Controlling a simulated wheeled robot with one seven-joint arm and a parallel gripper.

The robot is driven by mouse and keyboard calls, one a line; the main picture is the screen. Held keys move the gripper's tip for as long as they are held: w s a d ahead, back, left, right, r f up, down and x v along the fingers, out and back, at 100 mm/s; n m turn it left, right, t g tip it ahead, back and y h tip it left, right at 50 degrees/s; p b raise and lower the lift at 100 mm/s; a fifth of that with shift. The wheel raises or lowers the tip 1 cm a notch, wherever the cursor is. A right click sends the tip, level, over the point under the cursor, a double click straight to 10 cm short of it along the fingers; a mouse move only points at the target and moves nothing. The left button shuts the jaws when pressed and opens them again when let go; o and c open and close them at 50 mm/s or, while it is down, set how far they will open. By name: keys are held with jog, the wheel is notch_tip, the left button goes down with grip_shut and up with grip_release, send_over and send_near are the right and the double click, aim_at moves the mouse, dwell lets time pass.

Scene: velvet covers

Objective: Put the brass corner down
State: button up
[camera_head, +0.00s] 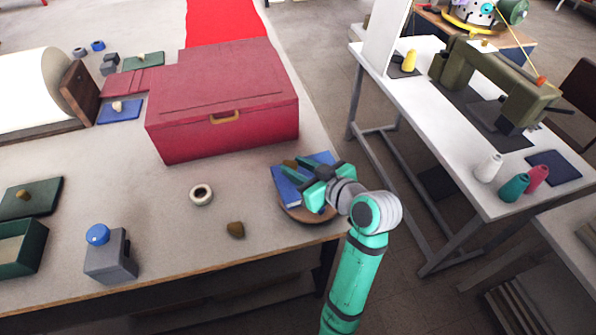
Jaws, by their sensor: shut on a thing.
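My gripper (293,169) reaches in from the right over a blue piece (285,190) at the right side of the table. Its fingers are closed around a small brownish brass corner (289,163), which is partly hidden by them. The blue piece sits in or on a brown round dish (302,214); my gripper covers part of both. I cannot tell whether the held corner touches the blue piece. A second brass-coloured piece (236,230) lies alone on the table, left of the dish.
A large red box (225,130) with a brass handle stands behind and left of my gripper. A white ring (201,194) and a grey block with a blue knob (111,257) are on the table (165,225). Bare tabletop lies between them. A white sewing table (440,140) stands right.

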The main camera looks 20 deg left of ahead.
notch_tip(320, 180, down, 3)
jog(key=shift+w+d+f, duration=0.1)
jog(key=shift+w, duration=0.05)
jog(key=o, duration=1)
jog(key=shift+f, duration=0.1)
jog(key=shift+r, duration=0.2)
jog(key=v, duration=1.2)
jog(key=shift+f, duration=0.1)
